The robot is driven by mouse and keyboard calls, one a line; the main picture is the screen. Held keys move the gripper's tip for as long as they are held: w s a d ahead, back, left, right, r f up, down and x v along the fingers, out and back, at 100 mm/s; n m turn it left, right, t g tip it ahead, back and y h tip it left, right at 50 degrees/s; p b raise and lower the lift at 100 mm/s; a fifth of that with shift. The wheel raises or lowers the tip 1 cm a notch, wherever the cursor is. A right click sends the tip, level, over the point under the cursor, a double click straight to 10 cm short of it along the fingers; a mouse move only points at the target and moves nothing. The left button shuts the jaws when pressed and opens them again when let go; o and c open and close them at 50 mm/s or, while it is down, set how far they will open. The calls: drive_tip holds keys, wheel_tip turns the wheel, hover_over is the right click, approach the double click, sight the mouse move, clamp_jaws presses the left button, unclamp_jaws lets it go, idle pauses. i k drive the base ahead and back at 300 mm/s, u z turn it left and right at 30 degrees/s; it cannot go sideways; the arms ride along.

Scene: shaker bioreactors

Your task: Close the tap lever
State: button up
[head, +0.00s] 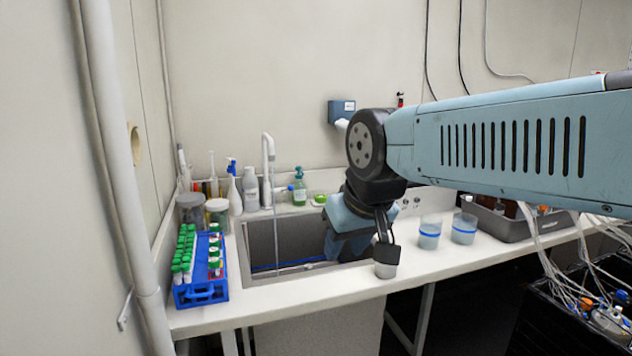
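The white tap (268,150) stands behind the sink (292,267), with its spout bent over the basin. A thin stream of water (275,235) runs down from it. I cannot clearly make out the tap lever; small bottles crowd the tap's base. My gripper (385,262) points down at the sink's right front corner, to the right of the tap and well apart from it.
A blue rack (205,292) of capped tubes stands left of the sink. Bottles (251,190) and a green soap bottle (299,188) stand behind it. Two beakers (430,230) (464,228) and a grey tray (510,222) are on the right. The front counter is mostly clear.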

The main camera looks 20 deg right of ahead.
sight(290, 187)
drive_tip(key=z, duration=0.2)
drive_tip(key=i, duration=0.65)
drive_tip(key=z, duration=0.4)
drive_tip(key=k, duration=0.6)
drive_tip(key=z, duration=0.15)
drive_tip(key=i, duration=0.6)
drive_tip(key=u, duration=0.1)
